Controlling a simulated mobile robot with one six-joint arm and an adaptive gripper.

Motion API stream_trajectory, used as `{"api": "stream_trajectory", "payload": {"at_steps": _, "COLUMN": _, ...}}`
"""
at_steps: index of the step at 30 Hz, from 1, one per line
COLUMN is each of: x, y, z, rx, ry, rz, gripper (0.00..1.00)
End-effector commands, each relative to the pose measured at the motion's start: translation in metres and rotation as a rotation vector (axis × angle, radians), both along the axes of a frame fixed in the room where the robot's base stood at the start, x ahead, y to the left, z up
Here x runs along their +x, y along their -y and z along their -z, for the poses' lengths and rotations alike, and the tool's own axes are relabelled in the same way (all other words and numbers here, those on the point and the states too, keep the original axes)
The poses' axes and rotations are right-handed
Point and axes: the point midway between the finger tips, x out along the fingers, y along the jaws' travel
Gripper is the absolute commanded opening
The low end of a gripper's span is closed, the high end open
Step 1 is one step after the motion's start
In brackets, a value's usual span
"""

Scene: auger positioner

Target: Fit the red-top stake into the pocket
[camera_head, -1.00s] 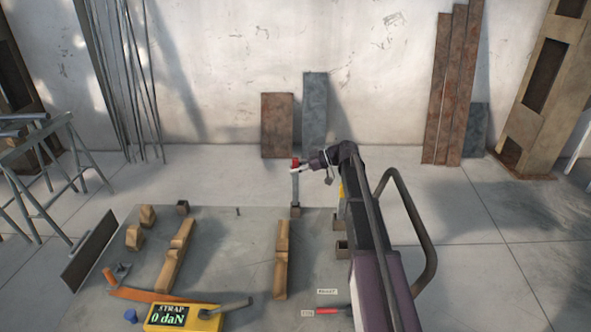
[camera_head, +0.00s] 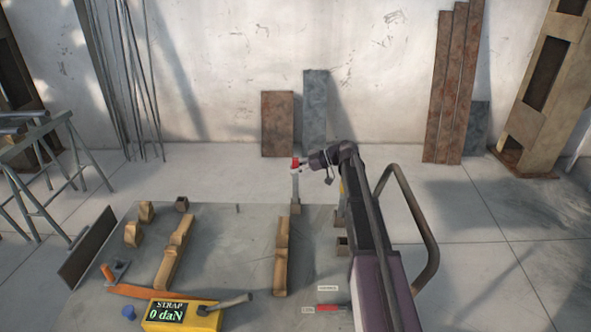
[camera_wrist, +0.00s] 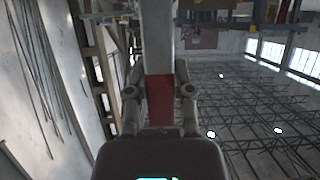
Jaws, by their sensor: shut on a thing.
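The red-top stake (camera_head: 295,184) stands upright, a grey post with a red upper end, at the far edge of the grey deck. My gripper (camera_head: 298,165) is shut on its red part; the wrist view shows the red band (camera_wrist: 159,88) between my two fingers. The stake's lower end meets a small brown square pocket (camera_head: 296,210) at the deck's far edge. I cannot tell how deep it sits in it, or whether it is only just above it.
Other brown pockets stand at the far left (camera_head: 182,204) and beside my arm (camera_head: 342,246). Two wooden bearers (camera_head: 281,260) (camera_head: 173,255) lie on the deck. A yellow strap gauge (camera_head: 182,316) reading 0 daN and an orange strap (camera_head: 150,292) are at the front left.

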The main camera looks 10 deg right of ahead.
Motion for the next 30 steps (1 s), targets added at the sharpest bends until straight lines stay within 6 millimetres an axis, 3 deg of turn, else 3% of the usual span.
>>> {"api": "stream_trajectory", "payload": {"at_steps": 30, "x": 0.000, "y": 0.000, "z": 0.019, "rx": 0.001, "ry": 0.000, "rz": 0.000, "gripper": 0.00}}
